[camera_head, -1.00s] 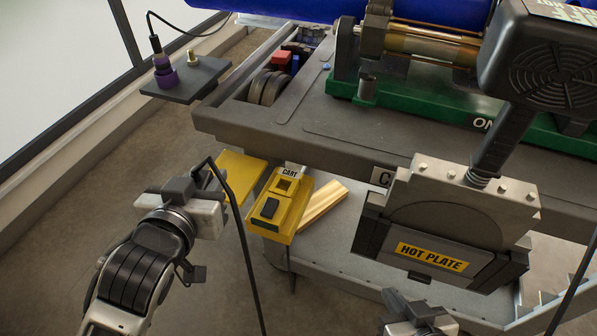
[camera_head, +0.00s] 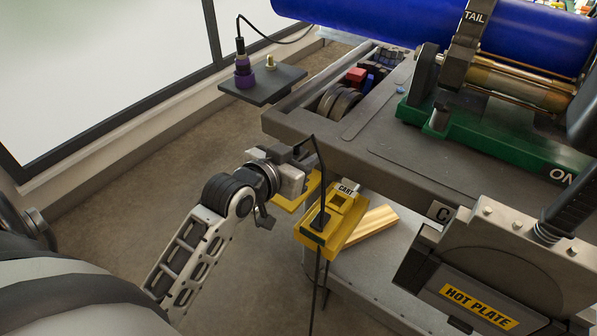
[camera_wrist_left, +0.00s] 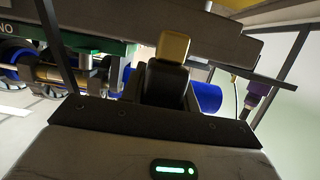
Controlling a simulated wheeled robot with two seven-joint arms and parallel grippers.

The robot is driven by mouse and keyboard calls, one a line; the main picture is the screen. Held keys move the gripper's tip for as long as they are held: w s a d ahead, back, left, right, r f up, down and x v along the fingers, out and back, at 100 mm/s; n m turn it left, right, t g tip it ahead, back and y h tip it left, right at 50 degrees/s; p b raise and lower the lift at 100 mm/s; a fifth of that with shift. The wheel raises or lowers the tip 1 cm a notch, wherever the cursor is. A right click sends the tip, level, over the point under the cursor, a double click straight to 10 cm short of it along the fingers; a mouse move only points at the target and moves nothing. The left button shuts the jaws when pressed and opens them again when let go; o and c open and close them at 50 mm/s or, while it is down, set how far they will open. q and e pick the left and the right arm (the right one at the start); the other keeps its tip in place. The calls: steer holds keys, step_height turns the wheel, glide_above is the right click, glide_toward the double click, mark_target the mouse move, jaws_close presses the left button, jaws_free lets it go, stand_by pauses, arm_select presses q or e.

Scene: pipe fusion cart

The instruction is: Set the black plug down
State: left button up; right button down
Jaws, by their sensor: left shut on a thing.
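My left gripper (camera_head: 297,170) is shut on the black plug, beside the front left corner of the cart. Its fingers hide most of the plug in the head view. A black cable (camera_head: 320,165) loops up from the gripper and hangs down in front of the yellow CART holder (camera_head: 343,225). In the left wrist view a dark block (camera_wrist_left: 165,85) with a gold-coloured end (camera_wrist_left: 173,46) stands out beyond the gripper body; I cannot tell plug from fingers there. The yellow holder has a square opening and a dark part, partly behind the cable. My right gripper is out of view.
A black plate (camera_head: 262,84) carries a purple connector (camera_head: 243,72) and a brass stud. The grey cart (camera_head: 390,140) bears the green machine base (camera_head: 480,140) and blue pipe (camera_head: 420,20). The hot plate (camera_head: 500,265) is at right. Floor left of the cart is clear.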

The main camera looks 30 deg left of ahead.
arm_select(q)
steer(key=w+f, duration=0.1)
steer(key=a+f, duration=0.1)
steer(key=w+a+f, duration=0.1)
steer(key=f, duration=0.1)
steer(key=shift+w+b, duration=0.3)
steer(key=shift+b, duration=0.1)
step_height(320, 180, down, 3)
steer(key=shift+f+b, duration=0.1)
steer(key=shift+b, duration=0.2)
steer(key=o, duration=1)
